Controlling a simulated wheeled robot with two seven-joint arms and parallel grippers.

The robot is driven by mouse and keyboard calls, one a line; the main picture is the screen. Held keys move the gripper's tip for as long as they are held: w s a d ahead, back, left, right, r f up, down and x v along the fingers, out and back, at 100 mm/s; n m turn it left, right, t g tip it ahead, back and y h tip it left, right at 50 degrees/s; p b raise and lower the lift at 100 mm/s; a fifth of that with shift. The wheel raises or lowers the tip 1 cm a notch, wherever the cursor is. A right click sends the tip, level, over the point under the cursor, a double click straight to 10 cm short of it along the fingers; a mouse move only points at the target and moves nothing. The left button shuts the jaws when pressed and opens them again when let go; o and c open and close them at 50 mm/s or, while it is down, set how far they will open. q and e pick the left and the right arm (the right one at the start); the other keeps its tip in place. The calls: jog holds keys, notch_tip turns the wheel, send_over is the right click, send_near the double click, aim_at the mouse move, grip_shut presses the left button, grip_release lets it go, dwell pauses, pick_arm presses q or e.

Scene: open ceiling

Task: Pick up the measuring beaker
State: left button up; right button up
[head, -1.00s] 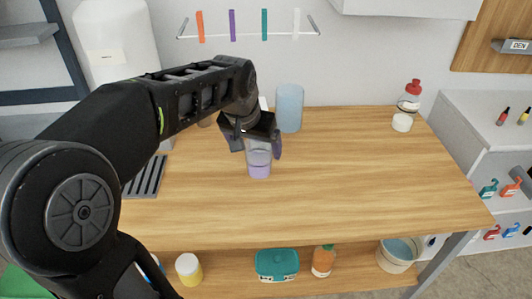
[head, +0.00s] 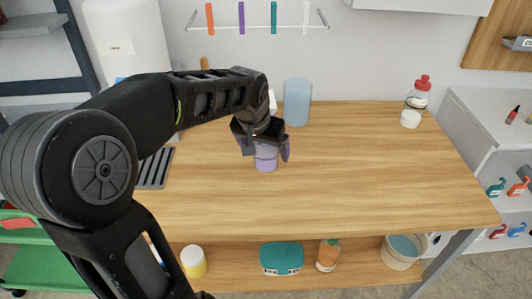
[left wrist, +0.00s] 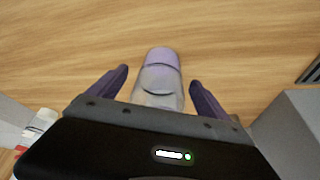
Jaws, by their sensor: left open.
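The measuring beaker (head: 265,163) stands upright on the wooden tabletop, clear in its upper part and purple lower down. My left gripper (head: 265,152) is right above and around its upper part. In the left wrist view the beaker (left wrist: 160,78) lies between the two purple fingers of my left gripper (left wrist: 159,82). The fingers are open, with a gap on each side of the beaker. The beaker's top end is partly hidden by the gripper body. My right gripper is not in view.
A blue cylinder (head: 297,102) stands just behind the gripper. A dark slotted tray (head: 155,168) is at the left. The front and right of the tabletop are clear.

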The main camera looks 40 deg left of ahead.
pick_arm(q)
jog(key=x, duration=0.3)
jog(key=shift+f, duration=0.1)
dwell(0.4)
jog(key=c, duration=1.6)
jog(key=shift+o, duration=0.2)
jog(key=shift+r, duration=0.3)
